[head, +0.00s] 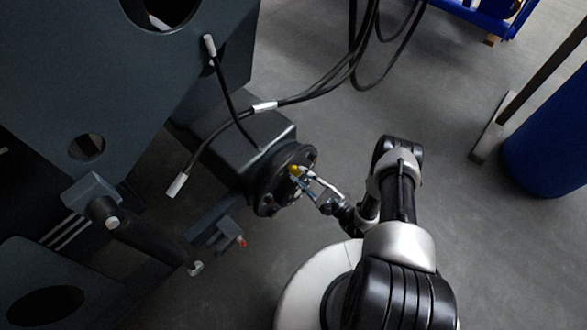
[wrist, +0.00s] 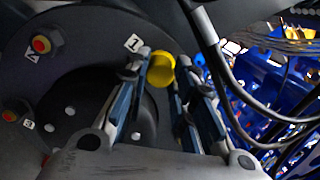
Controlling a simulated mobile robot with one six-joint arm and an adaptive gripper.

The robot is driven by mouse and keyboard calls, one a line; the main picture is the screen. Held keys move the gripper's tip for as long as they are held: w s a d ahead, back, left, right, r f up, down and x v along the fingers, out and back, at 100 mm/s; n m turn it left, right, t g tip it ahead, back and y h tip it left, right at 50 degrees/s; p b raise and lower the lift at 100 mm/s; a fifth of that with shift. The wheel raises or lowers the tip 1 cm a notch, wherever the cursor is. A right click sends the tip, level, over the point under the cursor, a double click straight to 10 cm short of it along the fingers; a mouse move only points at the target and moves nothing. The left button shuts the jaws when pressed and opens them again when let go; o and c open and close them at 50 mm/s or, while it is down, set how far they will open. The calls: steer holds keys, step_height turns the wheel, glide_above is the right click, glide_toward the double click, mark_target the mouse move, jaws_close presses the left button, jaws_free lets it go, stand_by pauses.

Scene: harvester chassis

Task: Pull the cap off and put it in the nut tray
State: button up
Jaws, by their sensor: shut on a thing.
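A yellow cap (wrist: 161,70) sits between my gripper's fingertips (wrist: 165,60) in the wrist view, beside a white label marked 1 (wrist: 133,43). My gripper is shut on it. In the head view the yellow cap (head: 294,169) shows as a small spot at the face of a dark round hub (head: 268,182), with my gripper (head: 298,174) reaching it from the right. I cannot tell whether the cap is still seated on the hub or apart from it. I do not see a nut tray in either view.
Red parts with yellow rims (wrist: 40,44) sit on the hub's left side, with small labels. Black hoses (head: 340,80) hang above the hub and cross the wrist view's right side. A blue barrel (head: 550,140) and a blue frame (head: 470,12) stand right. Grey floor is clear between.

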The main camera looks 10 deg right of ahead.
steer(key=shift+v, duration=1.9)
